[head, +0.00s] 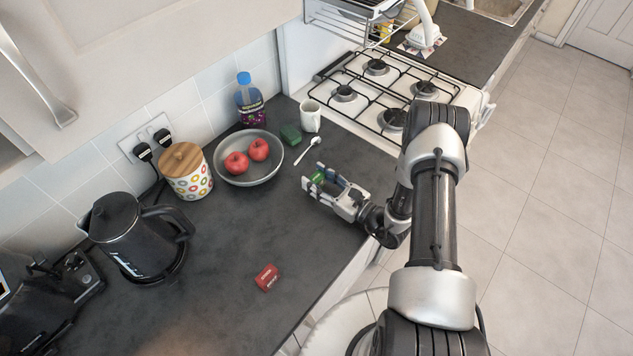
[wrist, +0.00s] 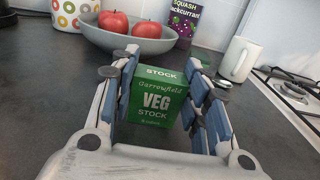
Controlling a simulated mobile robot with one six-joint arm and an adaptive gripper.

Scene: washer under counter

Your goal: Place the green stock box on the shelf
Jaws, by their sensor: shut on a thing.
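The green stock box (wrist: 155,97), labelled "VEG STOCK", stands upright between the fingers of my gripper (wrist: 160,88) in the wrist view. My gripper is shut on it. In the head view, my gripper (head: 328,183) is low over the worktop near its front edge, with a little of the green box (head: 318,178) showing between the fingers. I cannot tell whether the box touches the worktop. I cannot pick out a clear shelf; a metal rack (head: 335,22) shows at the top.
A bowl (head: 250,178) with two apples, a spoon (head: 308,150), a white mug (head: 311,115), a green block (head: 290,134) and a squash bottle (head: 249,101) lie beyond. A red box (head: 267,277), kettle (head: 130,237) and patterned jar (head: 187,173) are left. A hob (head: 395,95) is behind.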

